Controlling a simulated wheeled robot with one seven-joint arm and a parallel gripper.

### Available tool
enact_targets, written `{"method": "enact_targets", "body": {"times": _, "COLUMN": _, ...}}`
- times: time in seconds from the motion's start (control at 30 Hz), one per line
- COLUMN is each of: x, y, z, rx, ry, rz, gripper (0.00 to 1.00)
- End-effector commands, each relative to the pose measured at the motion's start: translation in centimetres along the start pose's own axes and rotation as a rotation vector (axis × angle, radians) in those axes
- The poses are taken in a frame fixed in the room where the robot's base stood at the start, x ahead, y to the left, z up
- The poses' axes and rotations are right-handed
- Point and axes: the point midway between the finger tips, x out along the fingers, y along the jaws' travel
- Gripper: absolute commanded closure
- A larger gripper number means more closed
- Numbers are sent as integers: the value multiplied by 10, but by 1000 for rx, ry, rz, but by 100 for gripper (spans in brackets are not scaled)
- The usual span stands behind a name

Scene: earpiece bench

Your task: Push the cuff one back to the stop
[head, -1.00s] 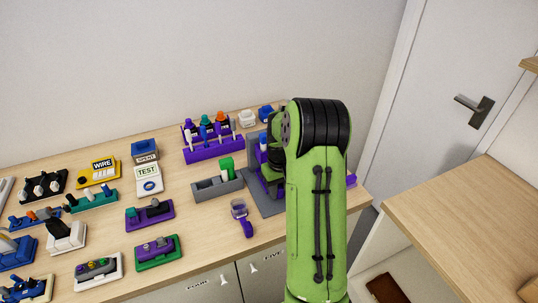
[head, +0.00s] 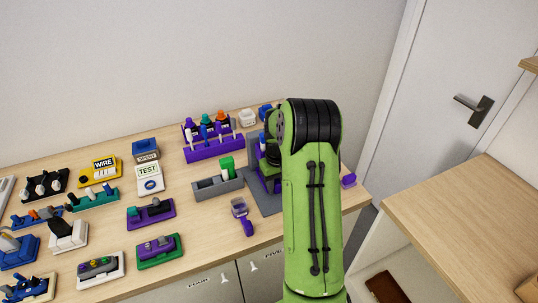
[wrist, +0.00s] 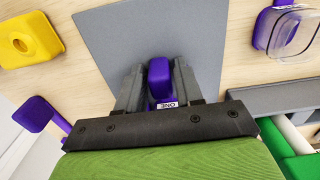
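The purple piece labelled ONE (wrist: 160,78) shows in the wrist view between the two grey fingers of my gripper (wrist: 160,72). Its white label faces up, upside down in the picture. The fingers stand on either side of it, and I cannot tell whether they touch it. It is over a grey base plate (wrist: 105,30). In the head view the grey base plate (head: 266,204) and purple parts (head: 254,183) show left of my green arm, which hides my gripper and most of the fixture. The stop cannot be made out.
A grey tray with a green block (head: 227,166) stands left of the fixture. A purple rack (head: 213,148) stands behind. A purple tab (head: 348,181) sits near the right bench edge. A yellow part (wrist: 28,40) lies near the plate.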

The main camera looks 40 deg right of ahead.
Motion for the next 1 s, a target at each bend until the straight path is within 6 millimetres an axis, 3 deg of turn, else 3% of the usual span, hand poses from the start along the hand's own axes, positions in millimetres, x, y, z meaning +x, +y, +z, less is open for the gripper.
{"method": "enact_targets", "body": {"times": 0.03, "x": 0, "y": 0, "z": 0, "rx": -1, "ry": 0, "rz": -1, "gripper": 54}}
{"method": "enact_targets", "body": {"times": 0.1, "x": 0, "y": 0, "z": 0, "rx": -1, "ry": 0, "rz": -1, "gripper": 44}}
{"method": "enact_targets", "body": {"times": 0.3, "x": -9, "y": 0, "z": -1, "rx": -2, "ry": 2, "rz": 0, "gripper": 43}}
{"method": "enact_targets", "body": {"times": 0.8, "x": -139, "y": 0, "z": -1, "rx": -1, "ry": 4, "rz": 1, "gripper": 43}}
{"method": "enact_targets", "body": {"times": 1.0, "x": -158, "y": 0, "z": 0, "rx": 0, "ry": 1, "rz": 0, "gripper": 43}}
